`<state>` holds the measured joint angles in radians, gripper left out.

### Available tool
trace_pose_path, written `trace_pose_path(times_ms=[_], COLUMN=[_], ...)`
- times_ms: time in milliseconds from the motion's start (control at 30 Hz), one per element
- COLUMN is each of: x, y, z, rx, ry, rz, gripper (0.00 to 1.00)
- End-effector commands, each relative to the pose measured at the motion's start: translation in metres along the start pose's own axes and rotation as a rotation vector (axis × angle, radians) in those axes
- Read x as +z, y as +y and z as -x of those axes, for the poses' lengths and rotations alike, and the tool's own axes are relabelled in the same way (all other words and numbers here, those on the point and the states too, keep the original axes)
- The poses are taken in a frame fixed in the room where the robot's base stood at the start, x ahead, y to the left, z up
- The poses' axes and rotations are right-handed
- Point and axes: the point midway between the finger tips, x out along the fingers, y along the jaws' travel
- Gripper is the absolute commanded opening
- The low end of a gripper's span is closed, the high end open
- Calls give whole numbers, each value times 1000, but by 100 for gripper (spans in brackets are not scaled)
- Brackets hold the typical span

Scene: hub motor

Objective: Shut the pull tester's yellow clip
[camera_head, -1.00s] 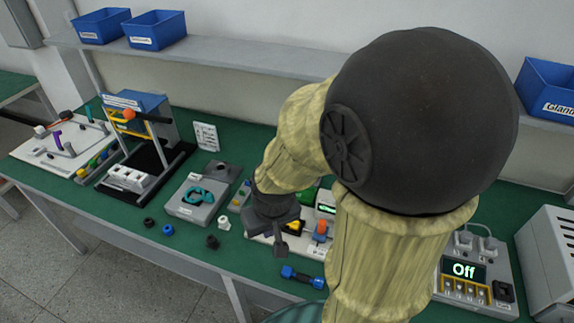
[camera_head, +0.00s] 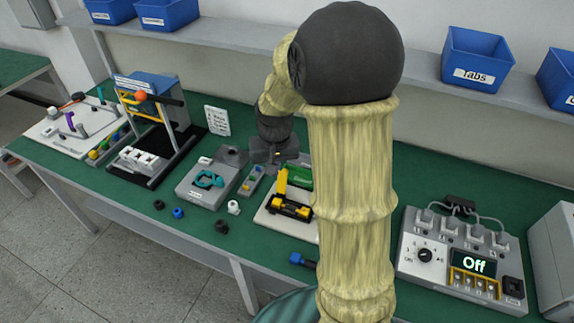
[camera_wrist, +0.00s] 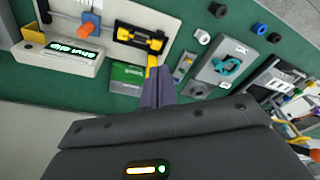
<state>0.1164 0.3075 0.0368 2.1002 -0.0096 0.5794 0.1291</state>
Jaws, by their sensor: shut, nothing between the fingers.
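The pull tester's white base (camera_head: 266,216) stands near the bench's front edge, partly hidden behind my arm. On it, the yellow clip (camera_head: 291,207) sits in a black frame. Its yellow lever (camera_head: 282,180) stands up, so the clip looks open. In the wrist view the clip (camera_wrist: 140,38) is at top centre, and the lever (camera_wrist: 152,61) is right at my fingertips. My gripper (camera_wrist: 153,74) is shut and empty, at the lever's back side; I cannot tell if it touches. The tester's lit screen (camera_wrist: 74,51) appears upside down and seems to read "Shut clip".
A green box (camera_head: 299,176) is just behind the tester, close to my gripper. A grey fixture with a teal part (camera_head: 208,180) stands to the left. Loose black, blue and white rings lie in front of it. A power unit (camera_head: 455,250) reading "Off" is at right.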

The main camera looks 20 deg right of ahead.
Motion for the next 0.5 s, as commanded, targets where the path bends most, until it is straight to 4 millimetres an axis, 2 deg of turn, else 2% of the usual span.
trace_pose_path(times_ms=[33, 200, 400, 500], x=[-21, -80, -138, -159], y=[5, 22, 53, 70], z=[-10, -35, -70, -87], rx=[1, 3, 3, 1], ry=[-13, -54, -101, -120], rz=[-35, -149, -292, -357], gripper=[0, 0, 0, 0])
